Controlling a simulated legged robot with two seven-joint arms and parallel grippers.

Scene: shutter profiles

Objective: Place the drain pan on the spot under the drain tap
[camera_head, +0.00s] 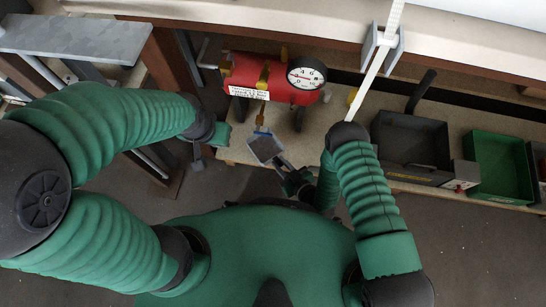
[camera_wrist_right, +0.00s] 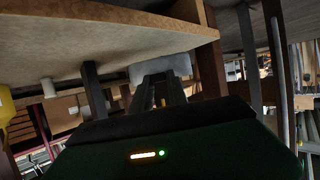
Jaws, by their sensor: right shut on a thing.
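The drain pan (camera_head: 265,149) is a small square grey pan, in front of the shelf edge and below the red tank (camera_head: 268,78) in the head view. My right gripper (camera_head: 286,170) is shut on its near side and holds it clear of the floor. In the right wrist view the pan (camera_wrist_right: 160,67) shows as a pale grey shape at the tips of the gripper (camera_wrist_right: 160,82). A brass fitting (camera_head: 260,118), perhaps the drain tap, hangs below the tank just beyond the pan. The spot under it cannot be made out. My left gripper (camera_head: 198,158) hangs left of the pan; its jaws are unclear.
The tank has a pressure gauge (camera_head: 306,76) and dark legs on the wooden shelf (camera_head: 232,150). A black tray (camera_head: 411,142) and a green tray (camera_head: 501,165) stand to the right. A grey plate (camera_head: 75,38) lies at upper left.

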